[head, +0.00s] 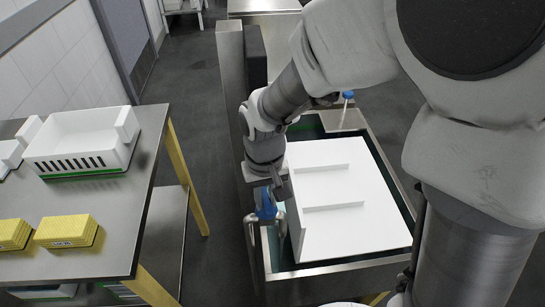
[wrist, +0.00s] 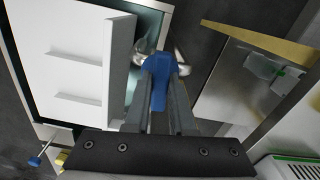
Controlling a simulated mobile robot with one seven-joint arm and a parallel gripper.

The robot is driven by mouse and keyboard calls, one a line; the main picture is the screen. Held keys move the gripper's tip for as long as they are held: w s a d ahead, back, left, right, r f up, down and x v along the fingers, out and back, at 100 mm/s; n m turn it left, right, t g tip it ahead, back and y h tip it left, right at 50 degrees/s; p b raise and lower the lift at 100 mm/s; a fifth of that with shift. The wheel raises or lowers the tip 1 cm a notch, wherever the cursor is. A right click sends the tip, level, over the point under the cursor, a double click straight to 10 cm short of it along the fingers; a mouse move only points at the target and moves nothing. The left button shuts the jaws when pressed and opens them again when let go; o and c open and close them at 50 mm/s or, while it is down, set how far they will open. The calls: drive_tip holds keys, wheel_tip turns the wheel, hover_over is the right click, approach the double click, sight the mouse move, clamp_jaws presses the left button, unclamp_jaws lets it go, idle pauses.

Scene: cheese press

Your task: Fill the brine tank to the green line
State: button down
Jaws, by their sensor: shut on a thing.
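The brine tank (head: 340,265) is a steel-rimmed basin with dark green inner walls, right of centre in the head view. A large white slab (head: 345,232) with two raised ridges covers most of its opening. A metal tap (head: 252,234) with a blue handle (head: 265,207) stands at its near left corner. My gripper (wrist: 161,72) is shut on the blue handle (wrist: 160,85), which shows between the fingers in the wrist view. A teal strip of the tank's inside shows beside the slab. I cannot make out the green line or the liquid level.
A second blue knob (head: 348,95) on a thin stem stands at the tank's far edge. A steel table (head: 110,190) at left holds a white slotted crate (head: 85,140) and yellow blocks (head: 66,231). Open floor (head: 195,120) lies between table and tank.

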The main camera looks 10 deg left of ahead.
sight(266, 199)
drive_tip(key=shift+m, duration=0.9)
drive_tip(key=c, duration=0.8)
unclamp_jaws()
drive_tip(key=shift+o, duration=0.2)
wheel_tip(266, 199, up, 18)
drive_tip(key=p, duration=0.2)
drive_tip(key=shift+f, duration=0.25)
